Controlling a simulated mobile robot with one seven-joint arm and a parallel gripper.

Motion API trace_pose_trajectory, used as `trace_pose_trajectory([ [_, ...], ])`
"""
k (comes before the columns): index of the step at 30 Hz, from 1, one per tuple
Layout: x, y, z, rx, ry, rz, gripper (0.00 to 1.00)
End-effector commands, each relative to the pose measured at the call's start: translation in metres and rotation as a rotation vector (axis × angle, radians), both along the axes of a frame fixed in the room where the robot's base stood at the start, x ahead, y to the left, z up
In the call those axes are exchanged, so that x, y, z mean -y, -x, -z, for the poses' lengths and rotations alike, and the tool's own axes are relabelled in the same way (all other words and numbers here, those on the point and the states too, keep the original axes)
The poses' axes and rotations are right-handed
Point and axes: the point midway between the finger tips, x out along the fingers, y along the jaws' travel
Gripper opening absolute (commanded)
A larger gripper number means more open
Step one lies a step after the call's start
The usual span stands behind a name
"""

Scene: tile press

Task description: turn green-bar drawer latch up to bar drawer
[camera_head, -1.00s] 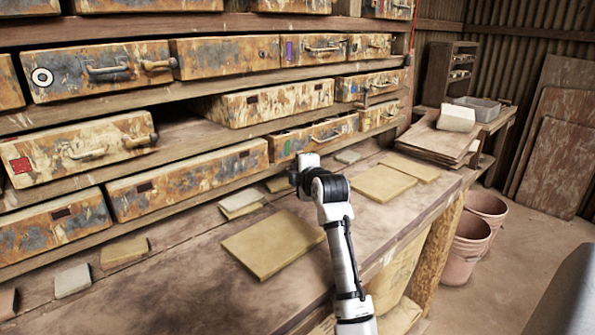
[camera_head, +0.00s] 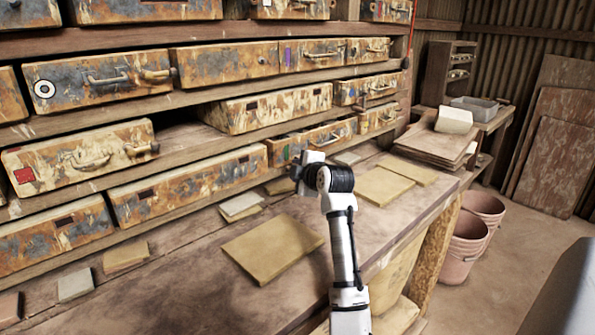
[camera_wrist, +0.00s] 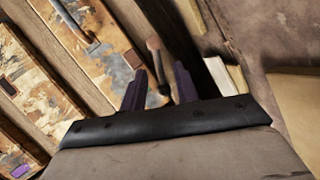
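The green-bar drawer (camera_head: 333,132) is a rusty, paint-worn drawer in the lowest row, right of centre in the head view. My gripper (camera_head: 299,160) is in front of its lower left part and hides some of it. In the wrist view a drawer front (camera_wrist: 95,50) with a bar handle (camera_wrist: 68,18) runs diagonally. A latch lever (camera_wrist: 154,52) with a brown tip and a dark base is at this drawer's edge. My gripper (camera_wrist: 160,72) is open, its two dark fingers on either side of the lever. I cannot tell whether either finger touches it. The green mark is hidden or unclear.
The workbench (camera_head: 190,275) below the drawers carries flat tiles, including a large tan one (camera_head: 272,247) near my arm. Other drawers fill the shelves above and left. Stacked boards (camera_head: 437,140) lie at right. Pink buckets (camera_head: 468,245) stand on the floor.

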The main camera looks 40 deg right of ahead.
Motion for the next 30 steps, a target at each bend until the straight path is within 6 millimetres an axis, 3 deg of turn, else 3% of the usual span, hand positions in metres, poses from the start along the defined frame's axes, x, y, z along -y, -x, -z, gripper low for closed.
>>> trace_pose_trajectory([
  [7, 0.000, 0.002, 0.000, 0.000, 0.000, 0.000, 0.31],
  [11, -0.003, 0.015, -0.003, 0.002, 0.001, 0.002, 0.31],
  [24, -0.025, 0.101, -0.033, 0.002, 0.002, 0.001, 0.31],
  [30, -0.031, 0.123, -0.042, 0.001, 0.001, 0.000, 0.31],
])
